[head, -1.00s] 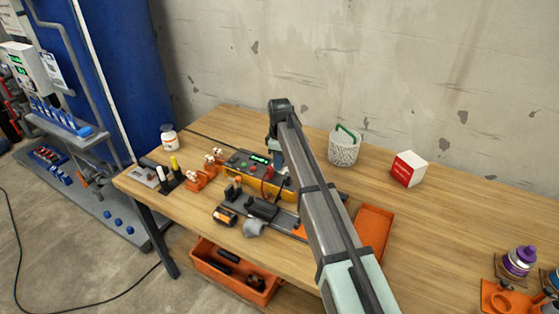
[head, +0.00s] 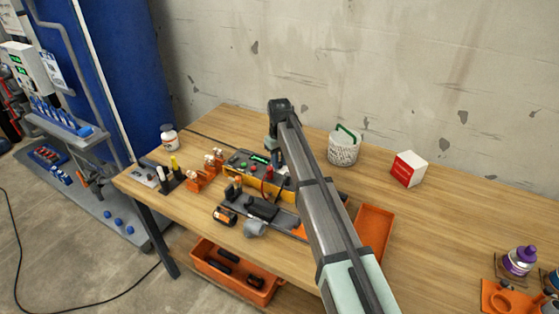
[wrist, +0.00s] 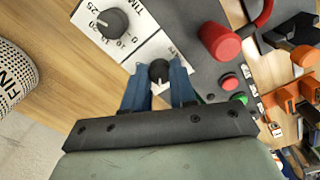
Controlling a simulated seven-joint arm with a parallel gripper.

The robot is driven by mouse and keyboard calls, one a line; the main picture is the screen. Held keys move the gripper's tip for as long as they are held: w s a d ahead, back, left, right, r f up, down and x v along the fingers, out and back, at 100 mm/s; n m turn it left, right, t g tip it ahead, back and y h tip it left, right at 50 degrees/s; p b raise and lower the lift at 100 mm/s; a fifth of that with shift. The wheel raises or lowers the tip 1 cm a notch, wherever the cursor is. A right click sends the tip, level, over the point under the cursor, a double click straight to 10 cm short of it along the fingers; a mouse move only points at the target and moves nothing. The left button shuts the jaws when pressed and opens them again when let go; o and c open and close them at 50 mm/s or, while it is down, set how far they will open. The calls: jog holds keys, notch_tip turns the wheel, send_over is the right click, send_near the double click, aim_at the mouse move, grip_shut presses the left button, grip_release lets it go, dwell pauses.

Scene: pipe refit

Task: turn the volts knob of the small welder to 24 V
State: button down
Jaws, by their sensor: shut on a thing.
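The small welder (head: 284,192) stands on the wooden bench, a low box with a dark top panel and a yellow lower body. In the wrist view its panel (wrist: 195,63) carries a small black knob (wrist: 159,70) between my blue fingertips. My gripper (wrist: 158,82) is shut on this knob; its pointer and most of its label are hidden. A larger black knob (wrist: 112,22) beside it has a white scale with numbers up to 25 and a partly visible "TIM" label. In the head view my arm covers the panel's right part.
A red terminal (wrist: 220,40) and red and green buttons (wrist: 234,90) sit close to my fingers. An orange tray (head: 373,236) lies in front; orange holders (head: 200,180) stand left.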

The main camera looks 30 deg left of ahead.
aim_at(280, 163)
jog(key=shift+m, duration=0.3)
jog(key=c, duration=0.9)
grip_release()
notch_tip(280, 163, up, 14)
jog(key=shift+f, duration=0.1)
dwell(0.4)
